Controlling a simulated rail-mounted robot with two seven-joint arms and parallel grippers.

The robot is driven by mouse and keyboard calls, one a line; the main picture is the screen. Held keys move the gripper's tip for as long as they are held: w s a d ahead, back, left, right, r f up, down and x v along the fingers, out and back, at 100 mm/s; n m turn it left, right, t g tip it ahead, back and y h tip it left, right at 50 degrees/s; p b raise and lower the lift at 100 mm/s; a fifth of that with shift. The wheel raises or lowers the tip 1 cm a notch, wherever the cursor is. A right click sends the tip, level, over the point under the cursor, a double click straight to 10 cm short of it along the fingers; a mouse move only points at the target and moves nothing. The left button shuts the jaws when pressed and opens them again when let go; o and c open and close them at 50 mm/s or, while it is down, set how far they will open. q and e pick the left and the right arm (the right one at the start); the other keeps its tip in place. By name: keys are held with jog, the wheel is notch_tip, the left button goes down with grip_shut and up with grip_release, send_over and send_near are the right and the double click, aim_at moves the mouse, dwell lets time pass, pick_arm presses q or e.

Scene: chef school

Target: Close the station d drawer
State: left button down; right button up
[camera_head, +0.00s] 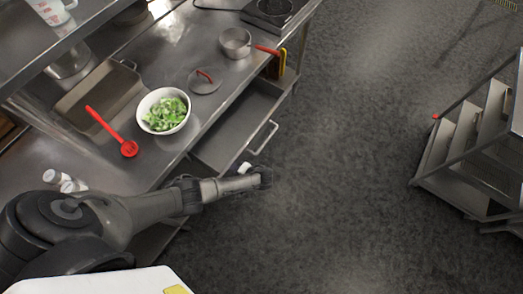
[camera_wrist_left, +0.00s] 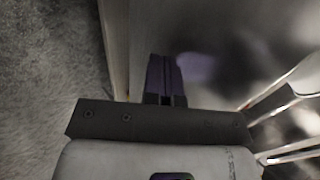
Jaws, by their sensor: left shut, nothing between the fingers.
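The grey metal drawer (camera_head: 243,118) under the counter stands open in the head view, pulled out over the floor side. Its inside looks empty. Its bar handle (camera_head: 264,138) is on the front face. My left gripper (camera_head: 266,176) is just below the drawer's near front corner in the picture, apart from the handle. In the left wrist view its dark fingers (camera_wrist_left: 165,78) are shut with nothing between them, close to a smooth metal surface. Whether they touch it I cannot tell. My right gripper is in neither view.
A bowl of greens (camera_head: 164,111), a red slotted spoon (camera_head: 112,132), a lid (camera_head: 204,81) and a saucepan (camera_head: 236,43) stand on the counter (camera_head: 165,45). A metal shelf cart (camera_head: 450,150) is at the right. The grey floor between is clear.

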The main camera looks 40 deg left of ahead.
pick_arm(q)
jog(key=a, duration=0.6)
jog(key=s+a, duration=0.1)
jog(key=a, duration=0.5)
jog(key=s+a, duration=0.1)
jog(key=a, duration=0.6)
jog(key=shift+a+f, duration=0.1)
jog(key=shift+a, duration=0.15)
jog(key=shift+d, duration=0.6)
jog(key=d, duration=0.3)
jog(key=shift+w+d+p, duration=0.25)
jog(key=shift+d+p, duration=0.05)
jog(key=shift+p, duration=0.1)
jog(key=p+v, duration=0.2)
jog(key=v, duration=0.7)
jog(key=shift+d+r, duration=0.15)
jog(key=shift+r, duration=0.2)
jog(key=shift+w, duration=0.1)
